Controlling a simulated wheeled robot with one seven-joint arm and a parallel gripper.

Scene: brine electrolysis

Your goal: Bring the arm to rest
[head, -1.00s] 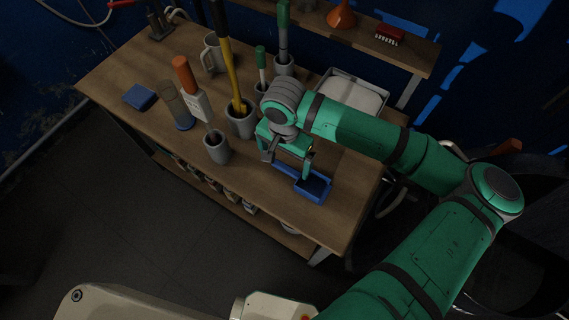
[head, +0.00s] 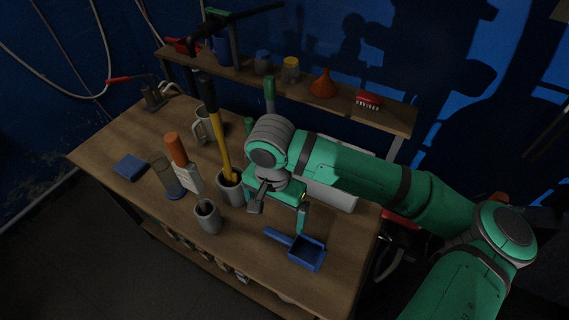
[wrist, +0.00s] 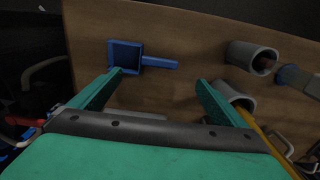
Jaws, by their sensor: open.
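My green gripper (head: 279,212) is open and empty, pointing down above the front right part of the wooden workbench (head: 255,262). In the wrist view, the two fingers (wrist: 160,80) stand wide apart with only bare tabletop between their tips. A blue scoop (head: 307,254) with a square pan lies on the bench below the gripper, near the front edge. It also shows in the wrist view (wrist: 125,55), beyond the left fingertip, apparently apart from it. My arm reaches in from the right, bent at the elbow.
Grey cups (head: 208,218) hold tools left of the gripper, among them a tall yellow-handled one (head: 221,150). A glass cylinder (head: 167,178), a blue block (head: 130,167) and a mug (head: 201,126) stand further left. A raised shelf (head: 300,92) with an orange funnel (head: 323,85) runs behind.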

